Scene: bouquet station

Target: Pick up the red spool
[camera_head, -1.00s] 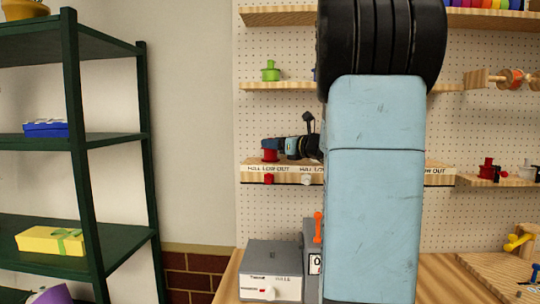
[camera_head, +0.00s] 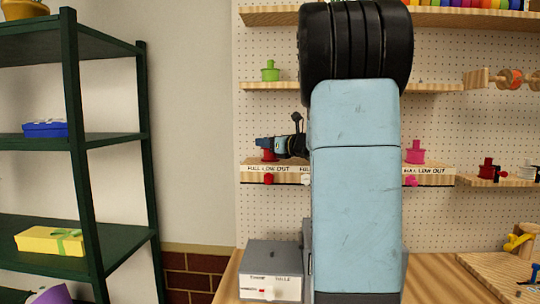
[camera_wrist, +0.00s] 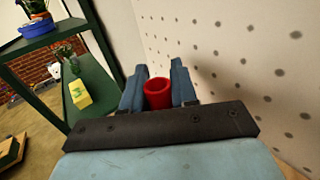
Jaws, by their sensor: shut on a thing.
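The red spool (camera_wrist: 158,94) sits between the two blue fingers of my gripper (camera_wrist: 158,88) in the wrist view, and the fingers are shut on it. In the head view the red spool (camera_head: 268,155) shows in part at the left end of the labelled shelf (camera_head: 335,171), with my gripper (camera_head: 264,144) around it. My arm hides the middle of that shelf. I cannot tell whether the spool is touching the shelf.
A green spool (camera_head: 270,71) stands on the shelf above, and a pink spool (camera_head: 415,152) stands right of my arm. A grey box (camera_head: 271,270) is on the bench below. A dark green rack (camera_head: 88,142) stands at the left. The pegboard (camera_wrist: 235,60) is close beside my gripper.

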